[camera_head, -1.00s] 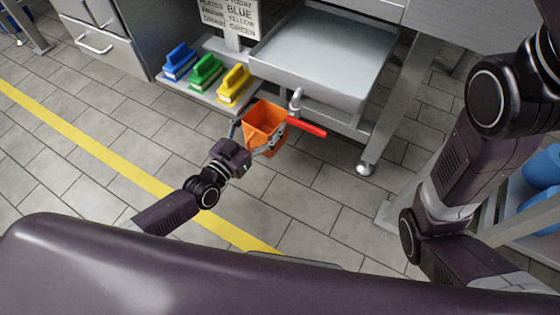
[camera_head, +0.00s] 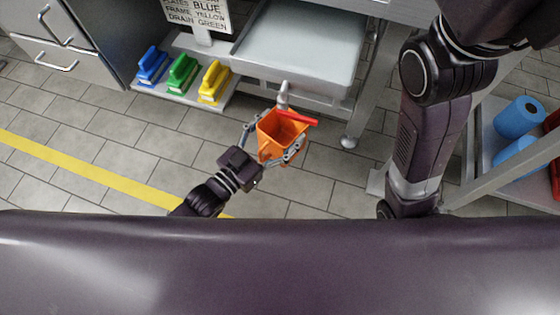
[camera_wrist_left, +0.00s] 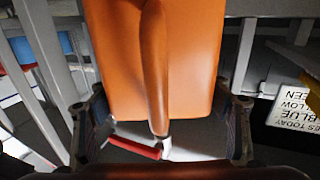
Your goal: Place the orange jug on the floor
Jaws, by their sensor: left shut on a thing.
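The orange jug (camera_head: 270,144) is held upright by my left gripper (camera_head: 274,148) in front of the sink unit. The gripper's fingers are shut on the jug from both sides. In the left wrist view the jug (camera_wrist_left: 195,60) fills the middle, with its handle (camera_wrist_left: 154,60) facing the camera and a left gripper (camera_wrist_left: 165,120) finger on each side. The grey tiled floor (camera_head: 315,180) shows below and around the jug. The jug's height above the floor is hard to tell. My right arm shows at the right, but its gripper is out of view.
A red lever (camera_head: 298,118) on a grey tap (camera_head: 283,95) overlaps the jug's rim in the picture. The steel sink (camera_head: 305,45) is behind it. Blue, green and yellow brushes (camera_head: 214,80) stand on a low shelf at left. A rack with blue rolls (camera_head: 518,118) is at right.

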